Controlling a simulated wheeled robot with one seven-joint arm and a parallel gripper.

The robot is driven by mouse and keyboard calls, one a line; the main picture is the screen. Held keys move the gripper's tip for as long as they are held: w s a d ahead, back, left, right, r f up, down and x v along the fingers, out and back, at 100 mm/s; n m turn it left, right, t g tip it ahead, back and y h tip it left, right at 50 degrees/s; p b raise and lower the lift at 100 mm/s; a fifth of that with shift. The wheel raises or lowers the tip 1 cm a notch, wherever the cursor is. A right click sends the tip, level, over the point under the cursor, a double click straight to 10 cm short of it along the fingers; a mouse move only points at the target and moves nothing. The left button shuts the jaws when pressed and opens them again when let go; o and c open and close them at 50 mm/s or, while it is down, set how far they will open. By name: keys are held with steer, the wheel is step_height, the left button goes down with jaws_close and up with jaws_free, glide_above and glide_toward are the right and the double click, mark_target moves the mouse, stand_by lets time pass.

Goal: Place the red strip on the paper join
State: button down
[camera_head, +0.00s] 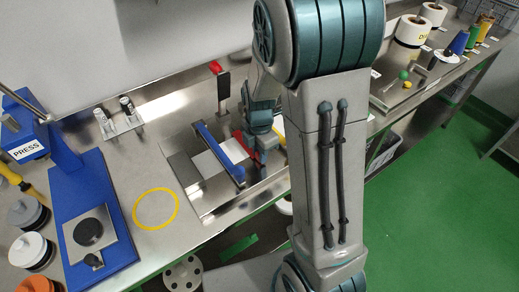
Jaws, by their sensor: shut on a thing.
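My gripper (258,150) is low over the splicing station in the middle of the bench, partly hidden by my own arm. It is shut on the red strip (245,142), which shows as a small red patch at the left of the fingers. White paper (209,164) lies flat on the station, with a blue bar (220,156) crossing it. The paper join cannot be made out. I cannot tell whether the strip touches the paper.
A black upright lever with a red knob (215,67) stands behind the station. At left are a blue press (90,215), a yellow ring (156,209) on the bench and several lidded jars. White rolls (411,30) and small coloured items stand at the far right.

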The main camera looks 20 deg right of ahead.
steer(key=shift+f, duration=0.2)
steer(key=c, duration=1.3)
jaws_free()
steer(key=shift+o, duration=0.2)
steer(key=shift+r, duration=0.15)
step_height(320, 180, up, 12)
steer(key=s+r+m+t, duration=0.3)
steer(key=s+m, duration=1.1)
steer(key=m, duration=0.7)
steer(key=shift+s+r+m+t+b, duration=0.2)
steer(key=shift+r+m+t+b, duration=0.1)
steer(key=shift+r+b, duration=0.2)
